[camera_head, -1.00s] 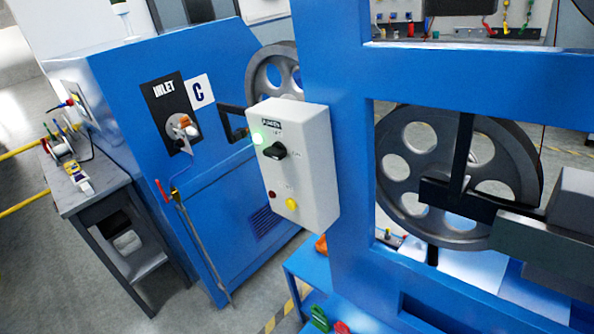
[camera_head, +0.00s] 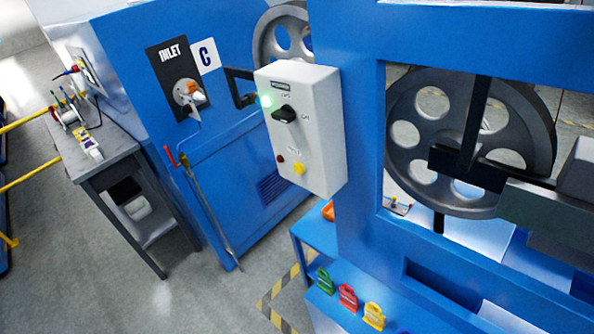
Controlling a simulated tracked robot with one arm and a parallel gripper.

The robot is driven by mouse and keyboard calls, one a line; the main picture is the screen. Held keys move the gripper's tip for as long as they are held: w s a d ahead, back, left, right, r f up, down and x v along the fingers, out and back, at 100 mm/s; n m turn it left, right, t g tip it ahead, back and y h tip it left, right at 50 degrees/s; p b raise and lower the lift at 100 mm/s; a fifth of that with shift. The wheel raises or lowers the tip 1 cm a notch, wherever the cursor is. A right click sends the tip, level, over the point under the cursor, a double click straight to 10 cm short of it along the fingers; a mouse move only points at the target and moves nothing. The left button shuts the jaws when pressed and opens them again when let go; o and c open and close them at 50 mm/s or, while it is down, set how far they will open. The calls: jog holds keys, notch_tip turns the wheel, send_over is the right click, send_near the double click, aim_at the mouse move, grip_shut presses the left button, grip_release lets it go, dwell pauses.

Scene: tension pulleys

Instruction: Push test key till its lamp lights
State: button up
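A white control box (camera_head: 322,130) is mounted on the blue frame near the middle of the view. It carries a lit green lamp (camera_head: 265,101) at upper left, a black rotary knob (camera_head: 285,115), a small dark red lamp (camera_head: 281,158) that looks unlit, and a yellow button (camera_head: 299,168) to its right. The yellow button appears to be the test key; its label is too small to read. My gripper does not show in this view, and nothing touches the box's front.
The blue frame (camera_head: 358,150) stands right of the box, with a grey spoked pulley (camera_head: 403,134) behind its opening. A blue cabinet (camera_head: 120,60) marked INLET and C stands at left, beside a grey side table (camera_head: 108,160).

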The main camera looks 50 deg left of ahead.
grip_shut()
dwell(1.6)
